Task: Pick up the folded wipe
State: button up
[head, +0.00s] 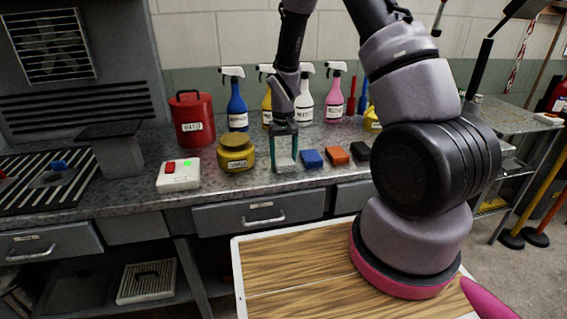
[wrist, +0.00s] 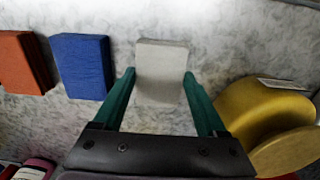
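The folded wipe (wrist: 161,68) is a pale grey-white block lying on the workbench, seen in the wrist view between my gripper's fingers. My gripper (wrist: 160,76) has its two teal fingers on either side of the wipe, their tips very close to its side edges. Whether the fingers press on the wipe or stand just clear of it does not show. In the head view my gripper (head: 284,160) points straight down at the bench front. The pale wipe there is mostly hidden by the fingers.
A blue sponge (head: 312,158), an orange sponge (head: 336,153) and a black block (head: 360,151) lie to the right. A yellow tub (head: 237,153) and a white switch box (head: 179,176) stand to the left. Spray bottles (head: 236,100) stand behind.

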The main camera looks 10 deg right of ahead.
jog(key=shift+c, duration=1.4)
